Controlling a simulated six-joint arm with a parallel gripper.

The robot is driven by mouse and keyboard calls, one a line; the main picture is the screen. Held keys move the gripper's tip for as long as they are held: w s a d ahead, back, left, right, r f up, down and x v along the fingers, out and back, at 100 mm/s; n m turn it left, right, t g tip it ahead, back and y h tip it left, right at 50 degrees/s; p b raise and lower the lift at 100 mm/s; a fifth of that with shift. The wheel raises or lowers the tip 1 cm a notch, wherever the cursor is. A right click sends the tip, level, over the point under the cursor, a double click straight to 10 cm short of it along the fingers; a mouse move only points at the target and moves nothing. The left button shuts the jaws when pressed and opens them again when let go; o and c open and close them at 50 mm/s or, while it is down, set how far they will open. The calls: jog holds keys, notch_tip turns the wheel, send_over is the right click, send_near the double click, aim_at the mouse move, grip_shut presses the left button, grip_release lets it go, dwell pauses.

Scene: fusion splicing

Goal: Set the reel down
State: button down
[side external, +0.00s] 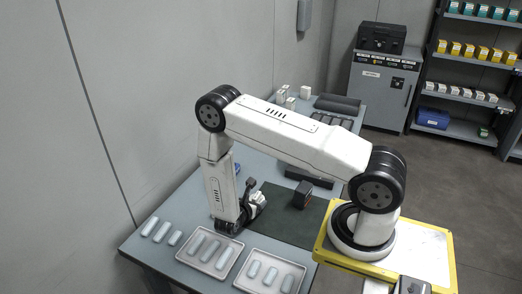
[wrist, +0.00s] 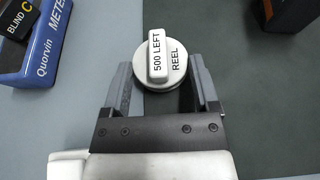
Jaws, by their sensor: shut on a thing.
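The reel (wrist: 165,66) is a round white disc with a raised grip bar, lettered "500 LEFT" and "REEL", in the middle of the wrist view. My gripper (wrist: 161,75) is shut on it, one dark finger on each side. The reel is over the border between the grey table top and the dark green mat (wrist: 245,80). I cannot tell whether its underside touches the surface. In the side external view my gripper (side external: 257,201) is low near the mat's left end, and the reel there is too small to make out surely.
A blue Quorvin meter (wrist: 38,45) lies at the wrist view's upper left. A dark box (side external: 302,195) stands on the mat. Two trays (side external: 235,257) (side external: 246,279) of pale cylinders are at the table's near end, with loose ones beside them. Bare mat lies right of the reel.

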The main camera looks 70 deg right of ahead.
jog(key=shift+f, duration=0.1)
grip_release()
jog(key=shift+a, duration=0.15)
jog(key=shift+v, duration=5.95)
